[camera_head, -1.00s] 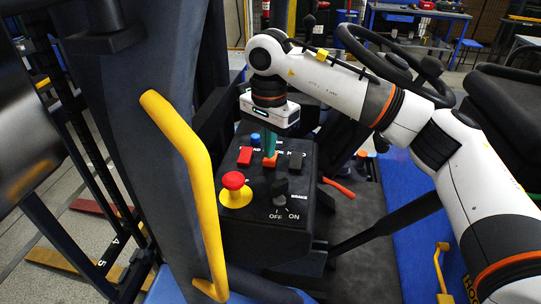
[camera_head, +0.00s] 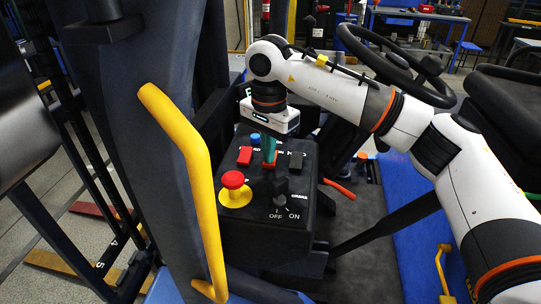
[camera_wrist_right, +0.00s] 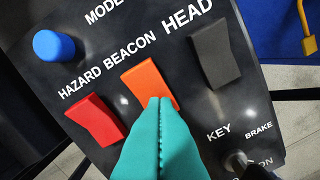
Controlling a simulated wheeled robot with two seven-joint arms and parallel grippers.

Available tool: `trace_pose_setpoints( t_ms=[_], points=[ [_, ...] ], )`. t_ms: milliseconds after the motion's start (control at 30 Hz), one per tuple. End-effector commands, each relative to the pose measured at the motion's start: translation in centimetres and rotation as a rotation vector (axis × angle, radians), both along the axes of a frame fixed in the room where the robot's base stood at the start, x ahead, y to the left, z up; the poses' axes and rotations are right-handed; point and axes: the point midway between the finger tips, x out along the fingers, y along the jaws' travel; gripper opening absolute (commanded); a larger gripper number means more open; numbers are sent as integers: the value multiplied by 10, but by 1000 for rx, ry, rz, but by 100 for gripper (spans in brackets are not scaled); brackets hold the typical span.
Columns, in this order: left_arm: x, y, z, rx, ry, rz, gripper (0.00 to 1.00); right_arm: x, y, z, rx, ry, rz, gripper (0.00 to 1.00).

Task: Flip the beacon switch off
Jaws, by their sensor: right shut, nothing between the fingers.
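The orange beacon switch (camera_wrist_right: 146,80) is a rocker in the middle of the black panel, under the label BEACON in the right wrist view. My right gripper (camera_wrist_right: 160,104) has teal fingers, shut together and empty. Its tips are over the lower part of the switch and hide that part; I cannot tell whether they press on it. In the head view the teal fingers (camera_head: 269,157) point down at the switch and cover most of it. My left gripper is not in view.
The red hazard switch (camera_wrist_right: 95,120) is left of the fingers and the black head switch (camera_wrist_right: 215,54) is right. A blue knob (camera_wrist_right: 54,46) is at upper left. A red stop button (camera_head: 233,181) and a key switch (camera_head: 280,190) are nearer. A yellow handrail (camera_head: 187,150) stands at left.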

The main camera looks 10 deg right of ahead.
Motion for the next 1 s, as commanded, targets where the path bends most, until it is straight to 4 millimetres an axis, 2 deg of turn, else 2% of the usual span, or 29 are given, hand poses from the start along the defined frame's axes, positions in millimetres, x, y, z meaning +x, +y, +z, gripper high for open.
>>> trace_pose_setpoints(
  t_ms=[233, 1000],
  points=[
    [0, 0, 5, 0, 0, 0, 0, 0, -1, 5, -3, 3, -2, 0],
    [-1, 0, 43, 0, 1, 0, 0, 0, 0, 68, -1, 2, -1, 0]
  ],
)
